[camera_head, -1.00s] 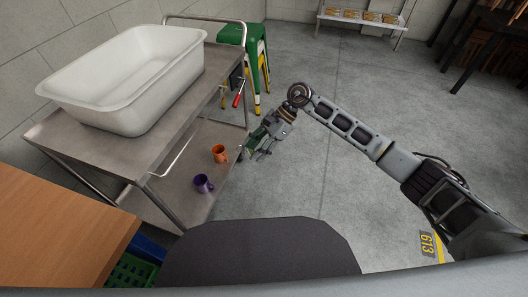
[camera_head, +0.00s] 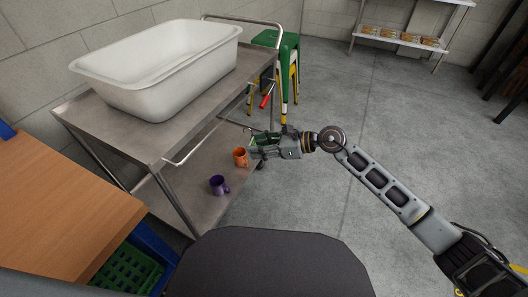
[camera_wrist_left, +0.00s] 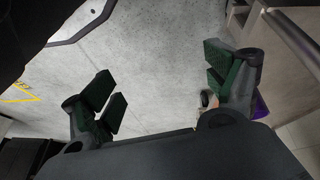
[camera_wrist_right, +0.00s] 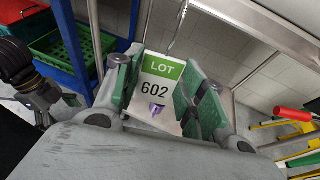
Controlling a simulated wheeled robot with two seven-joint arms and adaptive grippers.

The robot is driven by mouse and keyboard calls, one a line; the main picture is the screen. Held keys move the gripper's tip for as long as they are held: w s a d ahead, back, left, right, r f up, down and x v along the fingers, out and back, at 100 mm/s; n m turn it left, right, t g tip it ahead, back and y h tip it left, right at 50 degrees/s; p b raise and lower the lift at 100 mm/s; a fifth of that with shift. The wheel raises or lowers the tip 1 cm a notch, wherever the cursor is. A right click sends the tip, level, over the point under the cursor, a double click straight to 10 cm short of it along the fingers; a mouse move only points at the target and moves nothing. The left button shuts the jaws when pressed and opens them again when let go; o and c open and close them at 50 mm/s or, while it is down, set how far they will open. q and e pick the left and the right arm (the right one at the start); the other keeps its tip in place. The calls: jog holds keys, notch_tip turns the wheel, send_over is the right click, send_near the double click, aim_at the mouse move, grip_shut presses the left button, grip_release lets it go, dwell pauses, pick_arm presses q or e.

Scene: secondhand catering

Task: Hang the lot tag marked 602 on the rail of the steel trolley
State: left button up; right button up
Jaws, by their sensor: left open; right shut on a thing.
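The lot tag (camera_wrist_right: 158,80), white with a green LOT band and the number 602, is pinched between the green pads of my right gripper (camera_head: 253,143). A thin wire hook (camera_wrist_right: 177,25) rises from its top. The steel trolley (camera_head: 190,112) stands left of that gripper in the head view. Its rail (camera_head: 193,146) runs along the near side below the top shelf. The gripper is right of the rail, and the tag looks apart from it. My left gripper (camera_wrist_left: 162,84) is open and empty over the floor, seen only in the left wrist view.
A white tub (camera_head: 160,85) fills much of the trolley top. An orange mug (camera_head: 240,157) and a purple mug (camera_head: 218,185) stand on the lower shelf. A green stool (camera_head: 287,50) is beyond the trolley.

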aim_at(254, 142)
jog(key=shift+w+a+f+m+t+y+b, duration=0.15)
jog(key=shift+w+a+m+t+y+b, duration=0.25)
jog(key=shift+t+b, duration=0.35)
jog(key=shift+w+a+f+m+t+y+b, duration=0.1)
jog(key=shift+a+f+m+t+y+b, duration=0.1)
jog(key=shift+a+m+t+b, duration=0.5)
pick_arm(q)
notch_tip(254, 142, up, 6)
jog(key=d+b, duration=0.1)
jog(key=b, duration=0.1)
jog(key=shift+r+t+h, duration=0.25)
jog(key=shift+t+h, duration=0.05)
jog(key=shift+h, duration=0.1)
pick_arm(e)
jog(key=shift+w+r+t, duration=0.15)
jog(key=shift+w+t, duration=0.25)
jog(key=shift+t, duration=0.15)
pick_arm(q)
jog(key=shift+w+d, duration=0.1)
pick_arm(e)
jog(key=shift+w+a, duration=0.1)
jog(key=shift+a, duration=0.15)
